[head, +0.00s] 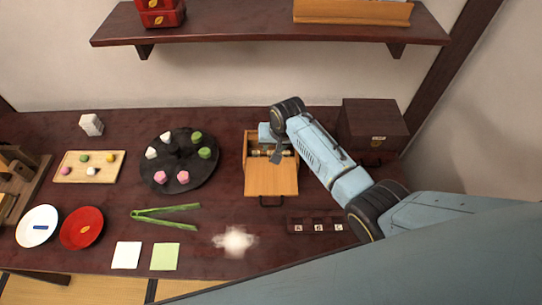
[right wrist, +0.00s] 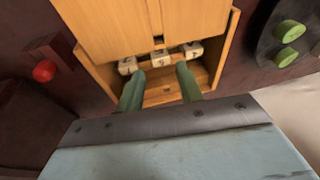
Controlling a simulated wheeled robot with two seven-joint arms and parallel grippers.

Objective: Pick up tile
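A wooden box (head: 271,178) with its pale lid slid partly off stands right of the middle of the table. In the right wrist view three cream tiles with dark marks lie in a row inside it: a left tile (right wrist: 127,66), a middle tile (right wrist: 161,58) and a right tile (right wrist: 192,50). My right gripper (right wrist: 160,73) reaches into the box opening. Its two green fingers are apart, one on each side of the middle tile's near side, with nothing visibly held. Contact cannot be told. In the head view my right wrist (head: 287,108) covers part of the box.
A dark rack (head: 309,219) with lettered tiles lies in front of the box. A dark lidded box (head: 373,125) stands behind right. A black round plate (head: 178,179) with sweets and green tongs (head: 166,213) lie left. A shelf (head: 250,32) hangs above.

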